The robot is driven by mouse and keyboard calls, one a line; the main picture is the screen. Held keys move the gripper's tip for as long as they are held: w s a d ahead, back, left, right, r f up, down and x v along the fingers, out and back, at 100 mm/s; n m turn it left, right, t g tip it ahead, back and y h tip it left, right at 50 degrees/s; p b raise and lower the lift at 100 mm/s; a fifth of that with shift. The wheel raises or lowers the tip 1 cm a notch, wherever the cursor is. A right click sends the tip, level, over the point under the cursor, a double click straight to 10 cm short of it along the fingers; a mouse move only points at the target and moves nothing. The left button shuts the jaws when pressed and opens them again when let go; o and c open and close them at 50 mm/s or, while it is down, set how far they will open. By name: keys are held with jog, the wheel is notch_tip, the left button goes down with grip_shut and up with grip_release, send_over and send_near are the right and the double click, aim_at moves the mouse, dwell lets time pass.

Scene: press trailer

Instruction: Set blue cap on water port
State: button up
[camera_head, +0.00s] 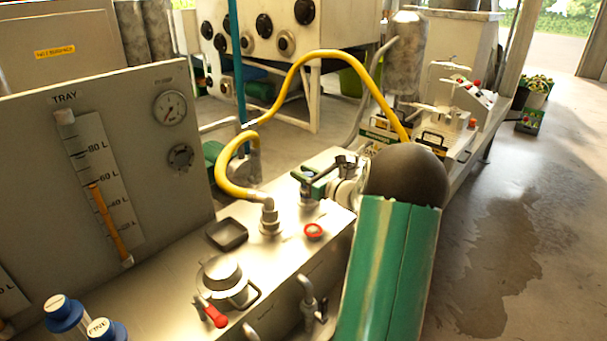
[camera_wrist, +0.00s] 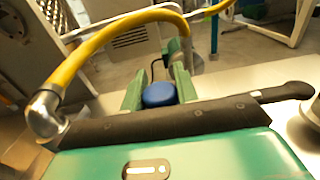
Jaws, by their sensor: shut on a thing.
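The blue cap (camera_wrist: 159,94) sits between the green fingers of my gripper (camera_wrist: 158,88) in the wrist view, and the fingers are shut on it. In the head view my gripper (camera_head: 316,179) is over the metal bench top, to the right of the yellow hose's elbow fitting. The cap is not clearly visible there. The water port cannot be told for certain. A small metal fitting (camera_head: 307,203) shows just below the fingers, and a red-rimmed round part (camera_head: 313,231) is on the bench nearer the camera. Whether the cap touches any port cannot be told.
A yellow hose (camera_head: 305,62) arches behind my gripper and ends at a metal elbow (camera_head: 268,214). A black square tray (camera_head: 227,233), a round metal lid (camera_head: 222,273) and a red-handled valve (camera_head: 215,316) crowd the bench. A gauge panel (camera_head: 150,165) stands at left.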

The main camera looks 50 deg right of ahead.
jog(key=shift+f, duration=0.55)
jog(key=o, duration=0.8)
jog(key=shift+s+d, duration=0.1)
jog(key=shift+s, duration=5.4)
